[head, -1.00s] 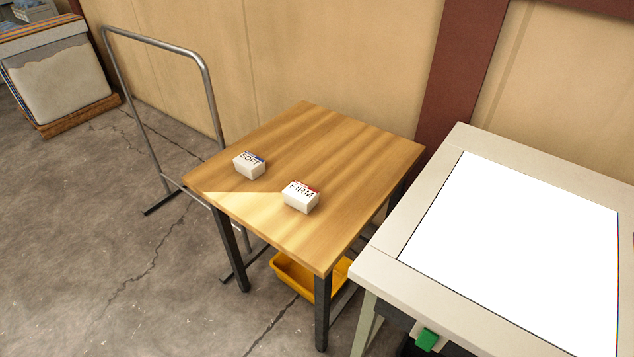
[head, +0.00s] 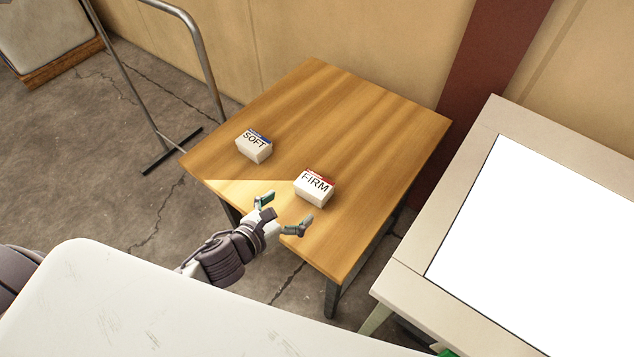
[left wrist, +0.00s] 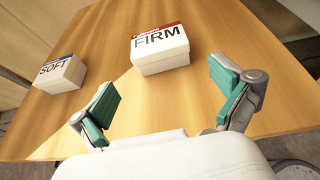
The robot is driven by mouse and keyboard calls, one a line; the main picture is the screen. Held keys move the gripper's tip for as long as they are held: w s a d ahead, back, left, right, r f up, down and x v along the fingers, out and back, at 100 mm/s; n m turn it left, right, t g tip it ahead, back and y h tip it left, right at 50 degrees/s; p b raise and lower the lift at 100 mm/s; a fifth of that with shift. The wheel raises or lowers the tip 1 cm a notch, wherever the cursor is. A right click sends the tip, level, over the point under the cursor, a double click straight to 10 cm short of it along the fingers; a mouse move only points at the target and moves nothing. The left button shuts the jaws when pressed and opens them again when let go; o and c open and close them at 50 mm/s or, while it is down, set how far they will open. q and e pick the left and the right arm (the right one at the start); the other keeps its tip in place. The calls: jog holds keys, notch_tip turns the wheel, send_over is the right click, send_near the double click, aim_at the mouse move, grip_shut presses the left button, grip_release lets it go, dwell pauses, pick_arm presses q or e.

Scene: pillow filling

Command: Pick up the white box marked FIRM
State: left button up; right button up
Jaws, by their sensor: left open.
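The white box marked FIRM (head: 314,188), with a red band on its top edge, sits on the wooden table (head: 340,110) near its front edge. It also shows in the left wrist view (left wrist: 160,55), ahead of the fingers and roughly midway between them. My left gripper (head: 282,214) is open and empty at the table's front edge, short of the FIRM box and apart from it. In the left wrist view its two teal finger pads (left wrist: 167,102) are spread wide. My right gripper is not in view.
A white box marked SOFT (head: 253,147) with a blue band sits to the left of the FIRM box. A metal rail frame (head: 208,65) stands left of the table. A pale table with a bright white panel (head: 540,225) stands to the right. The table's back half is clear.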

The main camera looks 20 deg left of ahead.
aim_at(307, 193)
pick_arm(q)
jog(key=x, duration=0.5)
jog(key=shift+a, duration=0.1)
jog(key=p+x, duration=0.1)
jog(key=x, duration=0.4)
jog(key=shift+w, duration=0.1)
jog(key=c, duration=0.9)
jog(key=shift+c, duration=0.2)
